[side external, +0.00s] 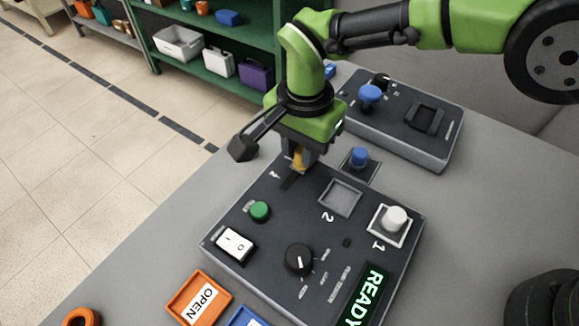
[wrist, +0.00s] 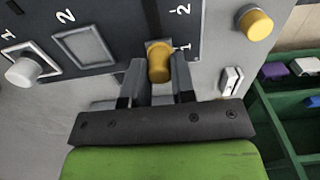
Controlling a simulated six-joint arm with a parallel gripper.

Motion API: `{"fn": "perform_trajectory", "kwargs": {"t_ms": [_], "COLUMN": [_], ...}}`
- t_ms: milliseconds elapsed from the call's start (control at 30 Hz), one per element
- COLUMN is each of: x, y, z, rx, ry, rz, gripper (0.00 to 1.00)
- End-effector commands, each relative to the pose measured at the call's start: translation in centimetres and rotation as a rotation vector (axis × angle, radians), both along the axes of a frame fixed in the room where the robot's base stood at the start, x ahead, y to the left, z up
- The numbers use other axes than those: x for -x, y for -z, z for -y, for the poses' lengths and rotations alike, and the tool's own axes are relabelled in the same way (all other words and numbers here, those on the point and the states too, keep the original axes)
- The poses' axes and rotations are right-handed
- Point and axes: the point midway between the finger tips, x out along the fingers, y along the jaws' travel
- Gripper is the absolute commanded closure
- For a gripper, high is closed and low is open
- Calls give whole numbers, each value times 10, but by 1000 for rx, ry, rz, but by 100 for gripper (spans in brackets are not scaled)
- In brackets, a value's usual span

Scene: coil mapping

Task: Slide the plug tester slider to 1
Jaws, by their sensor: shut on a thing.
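The plug tester is a dark panel (side external: 322,222) with a lit READY display (side external: 363,296). Its yellow slider knob (wrist: 160,64) stands between the two fingers of my gripper (wrist: 158,82), which are shut on it. In the wrist view the knob is beside the printed 1, with the printed 2 farther up. In the side view the knob (side external: 299,158) is partly hidden by my gripper (side external: 300,165), at the panel's far edge; the dark slot runs from it toward the near left. A white plug (side external: 395,219) sits in socket 1; socket 2 (side external: 341,198) is empty.
The panel also has a green button (side external: 260,211), a white rocker switch (side external: 235,242) and a black dial (side external: 299,260). A blue plug (side external: 359,157) stands close behind. Another dark device (side external: 420,125) is at the back right. An orange OPEN tray (side external: 199,298) lies in front.

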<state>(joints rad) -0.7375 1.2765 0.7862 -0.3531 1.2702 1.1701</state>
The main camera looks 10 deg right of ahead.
Motion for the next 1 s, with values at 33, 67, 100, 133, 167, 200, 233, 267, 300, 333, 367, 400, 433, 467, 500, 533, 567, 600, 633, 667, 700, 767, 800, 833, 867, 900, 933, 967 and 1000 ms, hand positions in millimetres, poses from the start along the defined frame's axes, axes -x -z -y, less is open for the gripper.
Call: {"fn": "perform_trajectory", "kwargs": {"t_ms": [33,67,100,133,167,200,233,267,300,333,367,400,433,467,500,533,567,600,633,667,700,767,800,833,867,900,933,967,1000], "x": [-1,-1,-1,-1,-1,-1,-1,-1,-1,-1,-1,-1,-1,-1,-1,-2,-2,-2,-2,-2,-2,-2,-2,-2,-2,-2,-2,-2,-2], "y": [-1,-1,-1,-1,-1,-1,-1,-1,-1,-1,-1,-1,-1,-1,-1,-1,-1,-1,-1,-1,-1,-1,-1,-1,-1,-1,-1,-1,-1], "z": [0,1,1,1,1,1,1,0,0,0,0,0,0,1,1,1,1,2,2,2,2,2,2,2,2,2,2,2,2], "rx": [-1,-1,-1,-1,-1,-1,-1,-1,-1,-1,-1,-1,-1,-1,-1,-1,-1,-1,-1,-1,-1,-1,-1,-1,-1,-1,-1,-1,-1], "ry": [1,1,1,0,0,0,0,0,0,0,0,0,0,0,0,0,0,0,0,0,0,0,0,0,0,0,0,0,0], "rz": [1,1,1,1,1,1,1,1,1,1,1,1,1,1,1,1,1,1,1,1,1,1,1,1,1,1,1,1,1], "gripper": [93,93,93,93,93,93,93,93,93,93,93,93,93,93,93,93,93,93,93,93,93,93,93,93,93,74,67,60,55]}}
